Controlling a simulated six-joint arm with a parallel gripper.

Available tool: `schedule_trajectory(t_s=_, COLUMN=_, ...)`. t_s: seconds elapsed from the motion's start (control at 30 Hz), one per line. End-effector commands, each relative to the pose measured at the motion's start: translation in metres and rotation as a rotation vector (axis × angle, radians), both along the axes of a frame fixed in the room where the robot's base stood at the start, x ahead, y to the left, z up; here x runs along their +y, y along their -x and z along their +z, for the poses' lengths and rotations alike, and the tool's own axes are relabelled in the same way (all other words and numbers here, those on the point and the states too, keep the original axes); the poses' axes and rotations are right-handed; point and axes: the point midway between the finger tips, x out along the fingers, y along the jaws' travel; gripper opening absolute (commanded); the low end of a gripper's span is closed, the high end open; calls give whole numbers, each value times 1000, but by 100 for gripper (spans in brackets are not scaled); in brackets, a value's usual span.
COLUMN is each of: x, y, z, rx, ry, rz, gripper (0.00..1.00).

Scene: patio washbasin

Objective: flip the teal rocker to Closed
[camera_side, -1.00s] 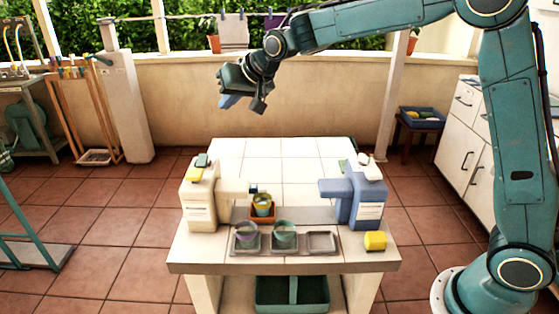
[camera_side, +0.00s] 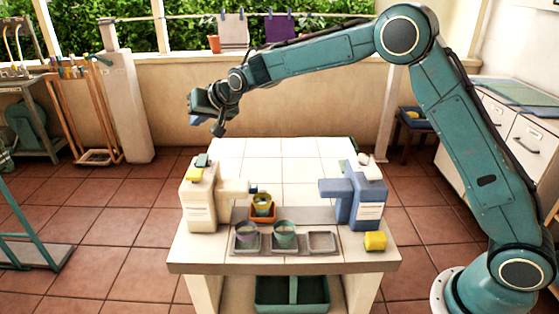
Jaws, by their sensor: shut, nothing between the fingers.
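A small teal piece (camera_side: 203,160) sits on top of the cream dispenser (camera_side: 201,208), at the left of the tiled washbasin counter. It stands just behind a yellow piece (camera_side: 194,175) on the same top. Which way the teal rocker is tipped, and any Closed marking, is too small to tell. My gripper (camera_side: 207,125) is shut and empty. It hangs in the air, above the teal piece in the picture and apart from it.
A blue dispenser (camera_side: 361,198) with pale pieces on top stands at the right. Between the dispensers are an orange pot holder (camera_side: 262,213) and a tray (camera_side: 322,242) with two cups. A yellow block (camera_side: 375,241) lies at the front right. The counter's back tiles are clear.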

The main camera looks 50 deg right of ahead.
Motion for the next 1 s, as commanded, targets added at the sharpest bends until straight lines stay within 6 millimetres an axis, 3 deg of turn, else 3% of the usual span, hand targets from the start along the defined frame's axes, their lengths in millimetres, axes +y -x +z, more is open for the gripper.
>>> schedule_trajectory(t_s=0.37, x=-2, y=-1, z=-9, rx=1, ry=0, rz=0, gripper=0)
schedule_trajectory(t_s=1.0, x=-11, y=-10, z=-68, rx=2, ry=0, rz=0, gripper=0)
